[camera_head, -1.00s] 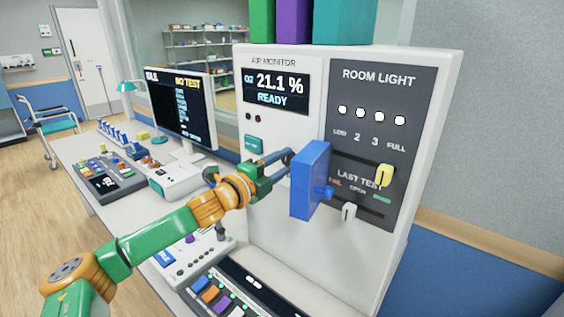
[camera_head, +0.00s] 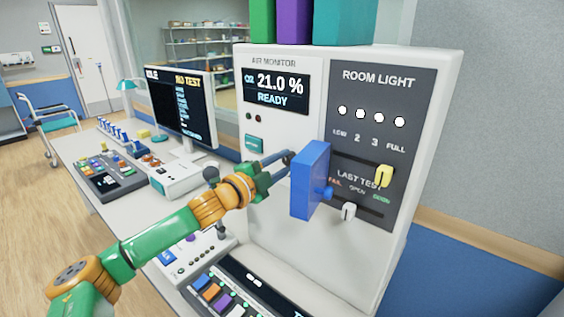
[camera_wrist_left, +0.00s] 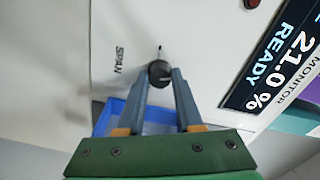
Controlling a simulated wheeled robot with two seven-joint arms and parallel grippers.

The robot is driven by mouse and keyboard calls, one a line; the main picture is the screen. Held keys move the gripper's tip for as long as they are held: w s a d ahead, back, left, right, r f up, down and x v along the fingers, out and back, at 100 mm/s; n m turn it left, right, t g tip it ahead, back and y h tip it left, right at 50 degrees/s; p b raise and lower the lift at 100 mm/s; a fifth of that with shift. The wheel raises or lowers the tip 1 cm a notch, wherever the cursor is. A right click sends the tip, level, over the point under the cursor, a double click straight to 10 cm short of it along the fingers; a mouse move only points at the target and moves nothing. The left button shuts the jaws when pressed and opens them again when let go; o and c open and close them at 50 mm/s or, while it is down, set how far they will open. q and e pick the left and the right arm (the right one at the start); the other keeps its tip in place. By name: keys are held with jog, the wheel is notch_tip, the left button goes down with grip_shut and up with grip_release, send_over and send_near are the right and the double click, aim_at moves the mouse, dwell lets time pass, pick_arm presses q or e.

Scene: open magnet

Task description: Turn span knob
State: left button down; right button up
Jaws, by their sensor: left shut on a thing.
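The span knob (camera_wrist_left: 160,73) is a small dark round knob on the white air monitor panel, with the word SPAN printed beside it in the left wrist view. My left gripper (camera_wrist_left: 160,84) has its two grey fingers on either side of the knob and is shut on it. In the head view my left gripper (camera_head: 285,160) reaches the panel under the O2 display (camera_head: 275,88), which reads 21.0 % and READY. My right gripper is not in view.
A blue box-like holder (camera_head: 309,181) stands out from the panel just right of the gripper. The room light panel (camera_head: 376,110) with a yellow slider (camera_head: 384,175) is further right. A teal button (camera_head: 254,144) sits left of the gripper. A monitor (camera_head: 181,106) stands behind on the desk.

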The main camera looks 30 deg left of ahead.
pick_arm(q)
jog(key=shift+n, duration=0.9)
jog(key=c, duration=0.6)
grip_release()
jog(key=shift+o, duration=0.2)
